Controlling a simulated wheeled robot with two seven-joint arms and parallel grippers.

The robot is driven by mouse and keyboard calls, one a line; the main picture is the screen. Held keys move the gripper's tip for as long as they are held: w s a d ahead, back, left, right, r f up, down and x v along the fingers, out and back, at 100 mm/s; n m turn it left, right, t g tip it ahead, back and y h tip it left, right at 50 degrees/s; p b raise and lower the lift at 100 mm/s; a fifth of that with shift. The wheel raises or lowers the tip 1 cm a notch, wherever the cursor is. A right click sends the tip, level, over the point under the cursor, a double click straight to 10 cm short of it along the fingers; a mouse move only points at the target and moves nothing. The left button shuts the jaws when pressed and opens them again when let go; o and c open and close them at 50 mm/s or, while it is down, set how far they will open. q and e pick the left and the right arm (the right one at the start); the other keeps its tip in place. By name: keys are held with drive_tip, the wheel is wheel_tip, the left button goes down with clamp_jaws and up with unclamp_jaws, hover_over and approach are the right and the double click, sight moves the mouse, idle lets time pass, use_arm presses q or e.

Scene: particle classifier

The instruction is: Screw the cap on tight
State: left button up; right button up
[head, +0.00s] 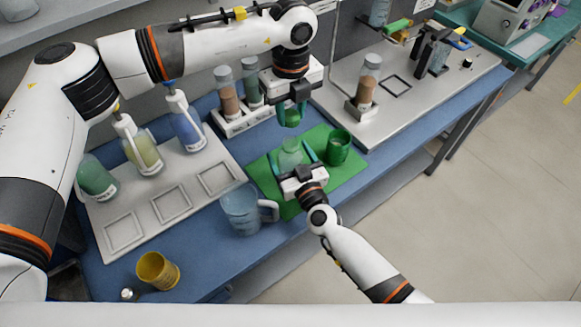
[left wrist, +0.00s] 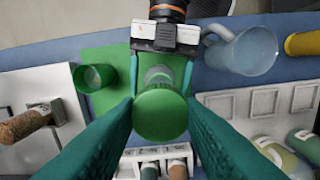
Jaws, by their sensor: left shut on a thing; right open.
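The green cap (head: 291,117) is between the fingers of my left gripper (head: 290,104), which is shut on it. It also shows in the left wrist view (left wrist: 161,115). The clear greenish jar (head: 290,156) stands on the green mat (head: 345,177), nearer the front than the cap, with a visible gap between them in the head view. In the left wrist view the cap partly covers the jar (left wrist: 159,75). My right gripper (head: 292,160) is open, with its fingers on either side of the jar. Finger contact with the jar cannot be told.
A green cup (head: 338,147) stands on the mat right of the jar. A clear jug (head: 241,209) stands at the mat's left. Behind my left gripper is a white rack (head: 236,124) with vials. A tray with bottles (head: 120,231) lies left, a yellow cup (head: 157,270) in front.

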drive_tip(key=shift+c, duration=0.6)
drive_tip(key=c, duration=1.4)
use_arm(q)
hover_over(291, 146)
drive_tip(key=shift+f, duration=2.5)
use_arm(e)
drive_tip(key=shift+o, duration=0.2)
use_arm(q)
drive_tip(key=shift+f, duration=0.9)
drive_tip(key=shift+f, duration=0.55)
